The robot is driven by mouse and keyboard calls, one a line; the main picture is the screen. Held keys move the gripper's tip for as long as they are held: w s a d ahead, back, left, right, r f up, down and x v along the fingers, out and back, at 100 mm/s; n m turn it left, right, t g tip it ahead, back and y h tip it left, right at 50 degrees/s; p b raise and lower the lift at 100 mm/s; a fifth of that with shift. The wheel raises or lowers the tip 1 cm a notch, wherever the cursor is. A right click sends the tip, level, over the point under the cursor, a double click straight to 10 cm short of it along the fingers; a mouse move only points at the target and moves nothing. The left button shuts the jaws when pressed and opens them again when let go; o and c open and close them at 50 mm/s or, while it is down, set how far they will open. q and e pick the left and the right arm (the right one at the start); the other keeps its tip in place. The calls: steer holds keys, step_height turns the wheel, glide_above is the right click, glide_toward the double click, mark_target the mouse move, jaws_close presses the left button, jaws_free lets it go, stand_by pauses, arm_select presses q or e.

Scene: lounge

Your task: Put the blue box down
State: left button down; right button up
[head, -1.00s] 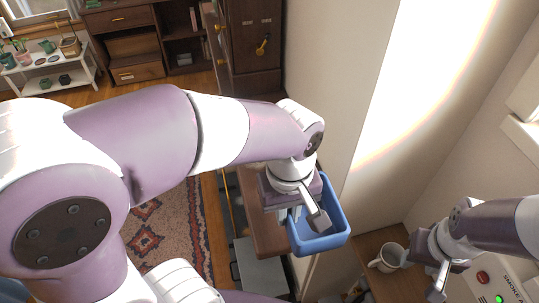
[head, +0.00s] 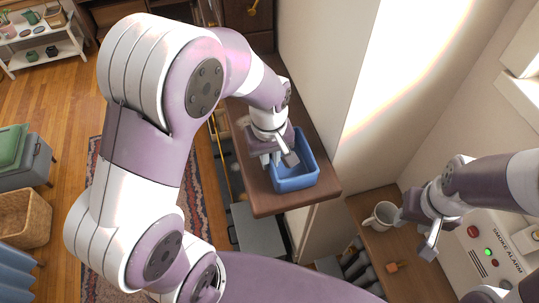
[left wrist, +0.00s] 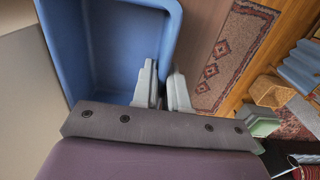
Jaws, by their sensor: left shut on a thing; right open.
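The blue box (head: 297,183) is an open-topped bin, upright, over the right part of a dark wooden top (head: 262,203). I cannot tell whether its base touches the wood. My left gripper (head: 279,160) is shut on the box's left wall from above. In the left wrist view, the box (left wrist: 95,50) fills the upper left, and the two fingers (left wrist: 163,90) pinch its wall near a corner. The box looks empty where I can see inside. My right gripper (head: 430,243) is open and empty, below and right of a white mug.
The white mug (head: 382,216) stands on a lower wooden surface (head: 372,250) at the right. A panel marked smoke alarm (head: 492,255) is beside my right arm. The pale wall (head: 325,90) rises close behind the box. The far part of the wooden top looks clear.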

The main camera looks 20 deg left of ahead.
arm_select(q)
steer(key=c, duration=1.3)
jaws_free()
steer(key=shift+o, duration=0.7)
steer(key=shift+s, duration=0.25)
steer(key=shift+r, duration=0.2)
steer(key=r, duration=0.3)
steer(key=r+b, duration=0.1)
steer(key=shift+w+r, duration=0.3)
steer(key=shift+r, duration=0.1)
step_height(320, 180, up, 7)
steer(key=p, duration=0.3)
steer(key=s+a+f+m+t, duration=0.1)
steer(key=s+a+f+m, duration=0.3)
steer(key=s+f+m, duration=0.3)
steer(key=shift+a+f+p, duration=0.25)
steer(key=shift+p, duration=0.1)
